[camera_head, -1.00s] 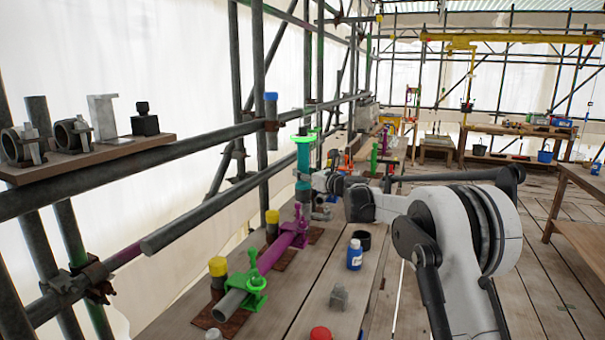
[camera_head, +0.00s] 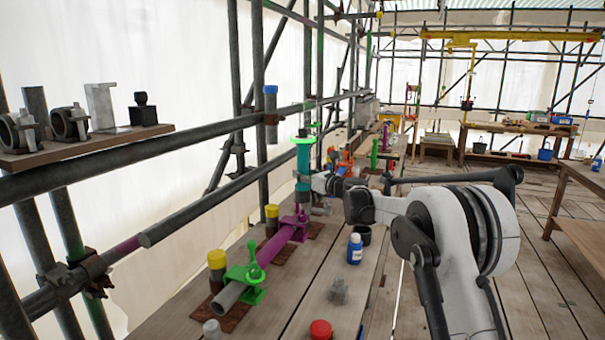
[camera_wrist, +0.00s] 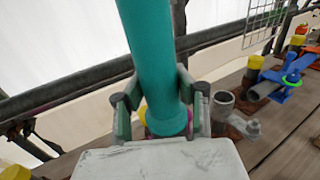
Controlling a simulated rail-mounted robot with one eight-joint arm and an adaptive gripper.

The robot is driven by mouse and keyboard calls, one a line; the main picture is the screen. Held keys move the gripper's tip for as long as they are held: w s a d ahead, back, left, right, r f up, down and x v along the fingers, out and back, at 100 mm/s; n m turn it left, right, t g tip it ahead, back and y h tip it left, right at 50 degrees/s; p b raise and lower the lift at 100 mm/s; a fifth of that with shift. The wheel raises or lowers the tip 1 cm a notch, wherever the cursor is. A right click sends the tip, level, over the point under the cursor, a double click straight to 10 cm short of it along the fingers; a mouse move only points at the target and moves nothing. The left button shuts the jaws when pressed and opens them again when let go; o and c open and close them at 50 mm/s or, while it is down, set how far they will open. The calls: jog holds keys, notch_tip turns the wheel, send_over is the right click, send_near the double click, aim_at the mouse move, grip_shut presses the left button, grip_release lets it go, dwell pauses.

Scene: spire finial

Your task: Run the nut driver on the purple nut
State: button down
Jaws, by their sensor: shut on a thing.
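The nut driver (camera_head: 303,168) is a teal upright tube with a bright green ring at its top. My gripper (camera_head: 309,184) is shut on it. In the wrist view my gripper (camera_wrist: 160,108) has a finger on each side of the teal tube (camera_wrist: 152,55). A purple clamp (camera_head: 294,224) sits on the pipe along the bench, directly below the driver. The driver's lower end is at the clamp's top; I cannot tell whether it is seated on the purple nut, which is hidden. In the wrist view a little purple shows beside the tube's lower end.
A green clamp (camera_head: 245,279) sits nearer on the same pipe. Yellow-capped posts (camera_head: 217,264) stand beside it. A blue-labelled bottle (camera_head: 355,249), a grey fitting (camera_head: 339,292) and a red cap (camera_head: 320,330) are on the bench (camera_head: 290,290). Scaffold tubes run along the left.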

aim_at(302, 195)
jog(key=shift+f+b, duration=2.5)
jog(key=shift+f, duration=1.65)
jog(key=shift+s+f, duration=0.1)
jog(key=shift+f, duration=0.1)
jog(key=shift+r, duration=0.15)
jog(key=shift+a+r, duration=0.1)
jog(key=shift+r, duration=0.05)
jog(key=shift+r+p, duration=1.4)
jog(key=shift+r, duration=2.1)
